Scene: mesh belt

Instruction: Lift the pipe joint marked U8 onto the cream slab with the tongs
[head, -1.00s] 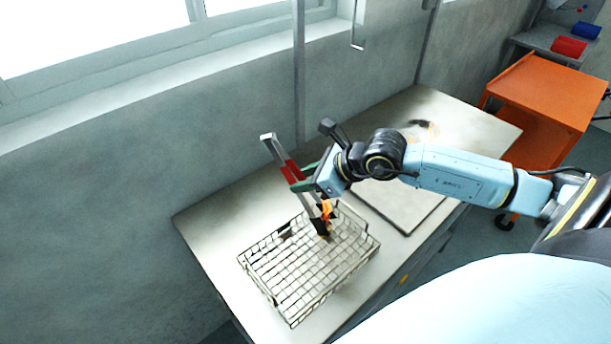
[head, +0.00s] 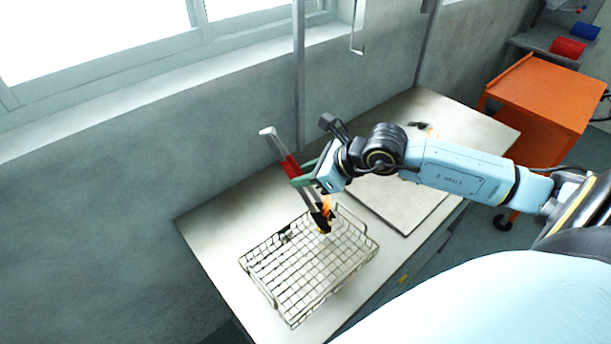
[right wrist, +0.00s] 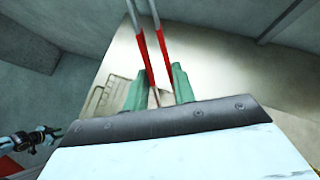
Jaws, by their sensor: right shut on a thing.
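My right gripper (head: 306,177) is shut on the tongs by their red grips (head: 290,167). The tongs slant down, with dark tips (head: 320,220) over the wire basket (head: 262,285). A small orange and yellowish piece (head: 327,204) shows at the tips; I cannot read a U8 mark or tell whether the tongs grip it. The cream slab (head: 410,212) lies flat on the table, right of the basket and partly behind my arm. The right wrist view shows green fingers around the red grips (right wrist: 151,62). My left gripper (right wrist: 52,132) seems to show small at its lower left.
The pale table (head: 215,215) stands against a grey wall under a window, with bare room left of the basket. An orange cart (head: 545,90) stands beyond.

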